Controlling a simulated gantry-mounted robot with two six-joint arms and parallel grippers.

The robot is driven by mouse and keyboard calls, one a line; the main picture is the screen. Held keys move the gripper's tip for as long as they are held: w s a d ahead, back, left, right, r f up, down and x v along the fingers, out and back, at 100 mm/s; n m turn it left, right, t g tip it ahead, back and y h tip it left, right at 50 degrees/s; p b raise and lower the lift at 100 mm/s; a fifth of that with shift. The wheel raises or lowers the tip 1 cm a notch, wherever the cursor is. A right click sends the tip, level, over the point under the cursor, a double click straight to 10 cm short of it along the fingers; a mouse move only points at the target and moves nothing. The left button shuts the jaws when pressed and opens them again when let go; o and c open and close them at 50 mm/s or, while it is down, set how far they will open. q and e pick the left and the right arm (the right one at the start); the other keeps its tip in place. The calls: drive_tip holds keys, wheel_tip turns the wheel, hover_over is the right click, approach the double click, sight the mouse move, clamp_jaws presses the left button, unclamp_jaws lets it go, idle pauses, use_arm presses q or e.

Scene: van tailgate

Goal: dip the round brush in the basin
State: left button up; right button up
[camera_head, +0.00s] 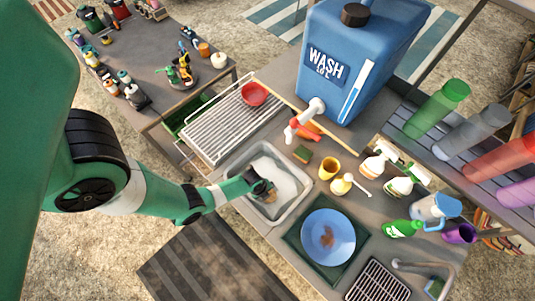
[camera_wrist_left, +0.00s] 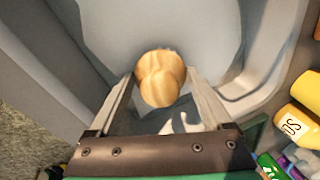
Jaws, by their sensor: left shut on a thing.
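The grey basin (camera_head: 299,206) stands on the tailgate table with whitish water in it. My left gripper (camera_head: 268,192) reaches into the basin from the left. In the left wrist view, my left gripper (camera_wrist_left: 160,98) is shut on the round brush (camera_wrist_left: 160,78), a pale wooden piece with a rounded head between the fingers. The brush is over the basin, which also fills the top of the left wrist view (camera_wrist_left: 255,65). The brush's lower side is hidden, so I cannot tell whether it touches the water. My right gripper is not in view.
A blue wash tank (camera_head: 355,60) with a tap (camera_head: 305,118) stands behind the basin. A dish rack (camera_head: 225,122) is behind left.

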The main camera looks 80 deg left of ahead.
use_arm(q)
drive_tip(key=shift+r, duration=0.1)
drive_tip(key=w+p+v, duration=0.3)
drive_tip(key=p+v, duration=0.9)
drive_tip(key=shift+r, duration=0.55)
drive_tip(key=shift+a, duration=0.1)
drive_tip(key=shift+s, duration=0.1)
